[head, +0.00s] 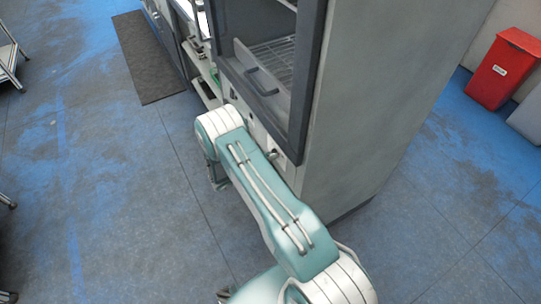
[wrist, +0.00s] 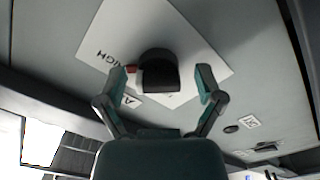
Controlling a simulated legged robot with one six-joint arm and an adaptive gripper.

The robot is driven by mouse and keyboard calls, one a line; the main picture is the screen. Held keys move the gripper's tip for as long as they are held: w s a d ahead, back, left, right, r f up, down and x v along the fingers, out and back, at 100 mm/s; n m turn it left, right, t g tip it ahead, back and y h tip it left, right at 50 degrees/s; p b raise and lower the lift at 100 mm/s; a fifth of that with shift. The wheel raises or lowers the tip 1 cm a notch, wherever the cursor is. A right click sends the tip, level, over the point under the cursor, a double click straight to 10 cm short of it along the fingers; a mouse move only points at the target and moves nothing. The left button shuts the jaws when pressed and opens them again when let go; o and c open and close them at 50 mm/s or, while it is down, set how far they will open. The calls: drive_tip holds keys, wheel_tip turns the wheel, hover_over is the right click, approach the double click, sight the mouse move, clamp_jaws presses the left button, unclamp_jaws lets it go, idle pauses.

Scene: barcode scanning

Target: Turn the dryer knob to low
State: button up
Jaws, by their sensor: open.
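The dryer (head: 375,95) is a tall grey cabinet with a dark-framed window on its front. In the wrist view its black knob (wrist: 158,75) sits on a tilted white label plate (wrist: 185,40). A red mark shows at the knob's left edge, near the printed word "HIGH". Other lettering is partly hidden by the left finger. My gripper (wrist: 162,80) is open, with one finger on each side of the knob. A gap shows on both sides, and I cannot tell the depth. In the head view my arm mostly hides the gripper and this knob.
A smaller dark control (wrist: 231,128) and small labels are on the same panel, right of my gripper. A red bin (head: 503,70) stands at the right.

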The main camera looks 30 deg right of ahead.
drive_tip(key=c, duration=1.1)
drive_tip(key=shift+n, duration=0.4)
drive_tip(key=n, duration=0.3)
drive_tip(key=shift+n, duration=0.3)
drive_tip(key=n, duration=0.4)
drive_tip(key=shift+n, duration=0.3)
drive_tip(key=n, duration=0.4)
drive_tip(key=shift+n, duration=2.5)
